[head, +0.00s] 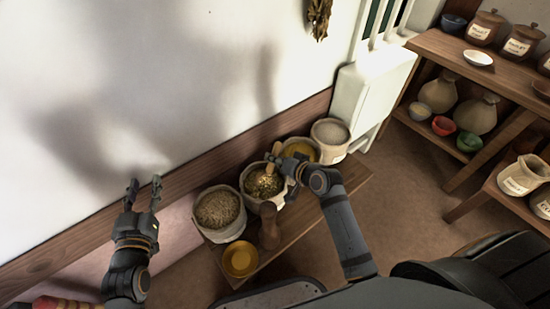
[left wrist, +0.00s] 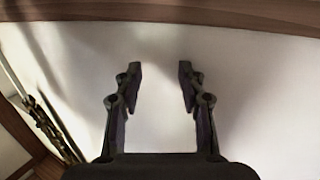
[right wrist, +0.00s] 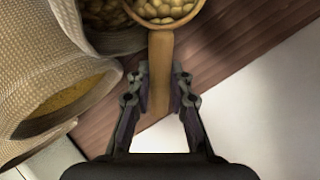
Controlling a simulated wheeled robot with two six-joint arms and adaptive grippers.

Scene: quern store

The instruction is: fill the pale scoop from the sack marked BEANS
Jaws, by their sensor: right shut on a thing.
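My right gripper (head: 284,170) is shut on the handle of the pale wooden scoop (right wrist: 160,62), which points away from it in the right wrist view. The scoop's bowl, cut by the top edge there, holds several pale yellow beans. In the head view the scoop (head: 273,152) is small and partly hidden by the gripper, by a sack with mixed greenish-yellow contents (head: 262,184). Whether it touches that sack I cannot tell. No sack's marking is readable, so I cannot tell which is BEANS. My left gripper (head: 144,188) is open and empty before the white wall.
A low wooden bench (head: 299,218) bears several sacks in a row, a yellow bowl (head: 240,259) and a brown wooden vessel (head: 269,228). Shelves (head: 497,84) with jars and bowls stand at the right. The floor between is clear.

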